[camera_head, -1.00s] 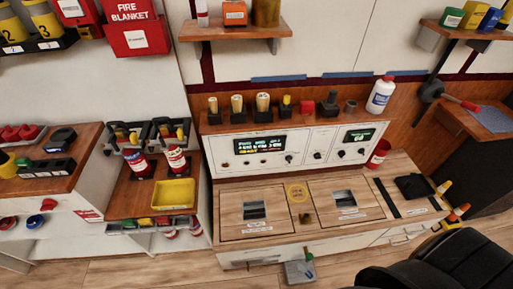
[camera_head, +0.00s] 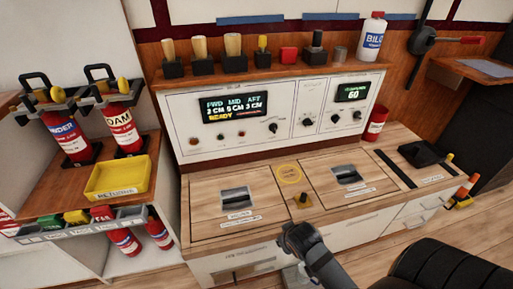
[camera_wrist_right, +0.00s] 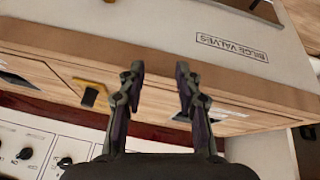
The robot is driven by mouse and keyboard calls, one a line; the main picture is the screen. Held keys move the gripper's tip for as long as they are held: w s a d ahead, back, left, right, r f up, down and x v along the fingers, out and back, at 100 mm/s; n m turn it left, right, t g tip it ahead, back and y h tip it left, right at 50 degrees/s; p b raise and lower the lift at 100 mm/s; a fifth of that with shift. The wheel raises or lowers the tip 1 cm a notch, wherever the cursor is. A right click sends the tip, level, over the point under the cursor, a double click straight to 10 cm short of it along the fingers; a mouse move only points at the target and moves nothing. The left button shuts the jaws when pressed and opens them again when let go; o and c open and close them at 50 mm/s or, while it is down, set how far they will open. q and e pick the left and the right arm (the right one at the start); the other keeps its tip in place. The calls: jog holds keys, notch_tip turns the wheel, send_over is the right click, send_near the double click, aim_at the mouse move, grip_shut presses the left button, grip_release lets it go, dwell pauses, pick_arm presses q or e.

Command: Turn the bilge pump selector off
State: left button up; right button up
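A white control panel (camera_head: 290,115) stands at the back of the wooden counter. A black rotary selector knob (camera_head: 272,128) sits right of the green-lit FWD/MID/AFT display (camera_head: 234,108); its label is too small to read. My right gripper (camera_head: 290,238) is at the counter's front edge, below and apart from the panel. In the right wrist view, its fingers (camera_wrist_right: 159,70) are apart with nothing between them. Panel knobs (camera_wrist_right: 65,162) show at that view's lower left. My left gripper is not in view.
A shelf of handled tools (camera_head: 290,68) runs above the panel. A red cup (camera_head: 377,122) stands right of it. A black chair (camera_head: 450,265) is at lower right; a yellow tray (camera_head: 118,180) is left.

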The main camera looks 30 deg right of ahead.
jog(key=w+d+r+m+t+h, duration=0.2)
jog(key=w+d+r+t, duration=0.15)
jog(key=w+d, duration=0.2)
jog(key=w+d+r+m+t+h, duration=0.1)
jog(key=w+d+r+t+h, duration=0.2)
jog(key=w, duration=0.4)
jog(key=n+t+y, duration=0.1)
jog(key=t+y, duration=0.2)
jog(key=t, duration=0.3)
send_near(275, 128)
jog(key=p+x, duration=0.1)
jog(key=x, duration=0.6)
jog(key=shift+w+d+r, duration=0.1)
jog(key=shift+w+r, duration=0.05)
jog(key=shift+w, duration=0.1)
jog(key=shift+w+d, duration=0.1)
jog(key=shift+w, duration=0.45)
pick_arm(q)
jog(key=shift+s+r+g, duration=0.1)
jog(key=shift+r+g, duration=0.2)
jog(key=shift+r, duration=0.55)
pick_arm(e)
jog(key=shift+c, duration=0.3)
grip_shut()
